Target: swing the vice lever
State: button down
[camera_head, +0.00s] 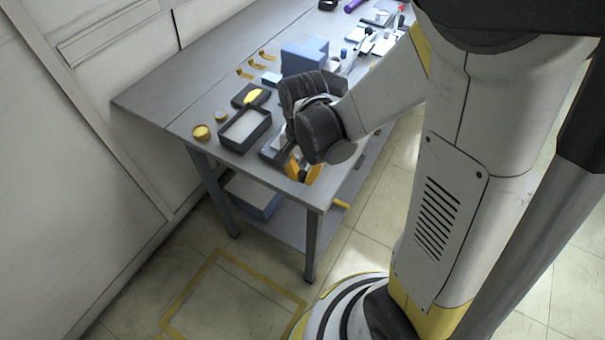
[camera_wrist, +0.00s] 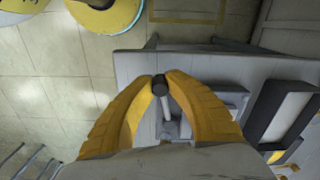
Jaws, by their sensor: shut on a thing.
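My gripper (camera_wrist: 161,84) has its yellow fingers closed around the black knob at the end of the vice lever (camera_wrist: 166,106) in the wrist view. The lever's pale rod runs from the knob down the picture towards the grey vice (camera_wrist: 172,129), which is partly hidden by the fingers and my wrist. In the head view my gripper (camera_head: 303,171) is at the near edge of the workbench (camera_head: 170,95). My arm hides most of the vice there, and the lever is hard to make out.
A dark tray with a pale inside (camera_head: 245,127) stands left of my gripper, with small yellow-topped round pots (camera_head: 201,132) beside it. A blue block (camera_head: 305,55) stands behind my wrist. A blue-white box (camera_head: 254,194) sits on the lower shelf. Open floor lies before the bench.

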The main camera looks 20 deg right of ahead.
jog(key=shift+w+a+m, duration=0.4)
jog(key=shift+a+m, duration=0.1)
jog(key=shift+m, duration=0.3)
jog(key=c, duration=1.3)
grip_release()
notch_tip(320, 180, up, 12)
